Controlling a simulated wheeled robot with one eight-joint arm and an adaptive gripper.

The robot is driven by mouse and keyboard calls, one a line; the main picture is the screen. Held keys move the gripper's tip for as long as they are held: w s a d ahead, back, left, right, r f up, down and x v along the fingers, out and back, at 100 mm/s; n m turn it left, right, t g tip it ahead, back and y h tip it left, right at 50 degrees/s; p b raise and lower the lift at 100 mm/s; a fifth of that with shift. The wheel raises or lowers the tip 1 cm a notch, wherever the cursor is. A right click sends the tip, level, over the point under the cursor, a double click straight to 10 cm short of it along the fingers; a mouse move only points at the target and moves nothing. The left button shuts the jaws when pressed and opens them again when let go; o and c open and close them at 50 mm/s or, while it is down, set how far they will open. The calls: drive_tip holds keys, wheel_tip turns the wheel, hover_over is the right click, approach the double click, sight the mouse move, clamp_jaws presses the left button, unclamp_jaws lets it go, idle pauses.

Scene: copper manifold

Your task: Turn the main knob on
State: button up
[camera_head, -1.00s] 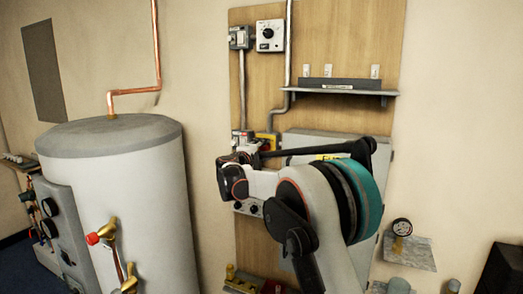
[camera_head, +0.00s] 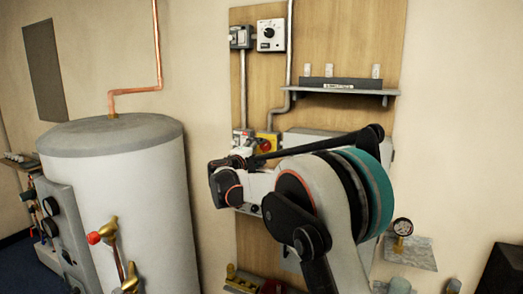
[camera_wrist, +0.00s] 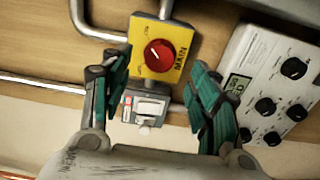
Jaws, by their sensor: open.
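The main knob (camera_wrist: 159,55) is a round red knob on a yellow plate (camera_wrist: 178,37) marked "MAIN". In the wrist view it sits at the top centre, beyond and between the fingertips of my gripper (camera_wrist: 157,75). My gripper is open, with a teal-padded finger on each side and nothing between them. The fingers look apart from the knob. In the head view the yellow plate (camera_head: 268,136) and part of the red knob (camera_head: 264,146) show just above my wrist; the fingers are mostly hidden there.
A grey switch box (camera_wrist: 146,107) sits beside the yellow plate, between the fingers in the wrist view. A white panel with black knobs (camera_wrist: 270,85) is at right. Metal conduit (camera_wrist: 85,20) runs nearby. A shelf (camera_head: 345,91) is above my arm, and a large tank (camera_head: 125,200) stands left.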

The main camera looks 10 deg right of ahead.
drive_tip(key=v, duration=0.7)
drive_tip(key=shift+s+a, duration=0.2)
drive_tip(key=shift+s, duration=0.1)
drive_tip(key=s+d+f+m+g+y+b, duration=0.1)
drive_tip(key=s+d+f+m+g+b, duration=0.2)
drive_tip(key=s, duration=0.4)
drive_tip(key=s+d+f+y+b, duration=0.1)
drive_tip(key=s+d+f+b, duration=0.15)
drive_tip(key=s+d, duration=0.35)
drive_tip(key=s+d+f+m+g+y+b, duration=0.1)
drive_tip(key=s+d+f+m+g+b, duration=0.2)
drive_tip(key=s, duration=0.5)
drive_tip(key=s+a+f+m+y+b, duration=0.1)
drive_tip(key=s+f+y+b, duration=0.1)
drive_tip(key=s+f, duration=0.6)
drive_tip(key=s+a+f+m+g+y+b, duration=0.1)
drive_tip(key=s+a+f+m+y+b, duration=0.1)
drive_tip(key=s+f+b, duration=0.3)
drive_tip(key=s+a+f+m+y+b, duration=0.1)
drive_tip(key=s+f+y+b, duration=0.2)
drive_tip(key=s+f, duration=1)
drive_tip(key=s, duration=0.3)
drive_tip(key=shift+s+a+m+y, duration=0.3)
drive_tip(key=shift+a, duration=0.05)
drive_tip(key=shift+f, duration=0.15)
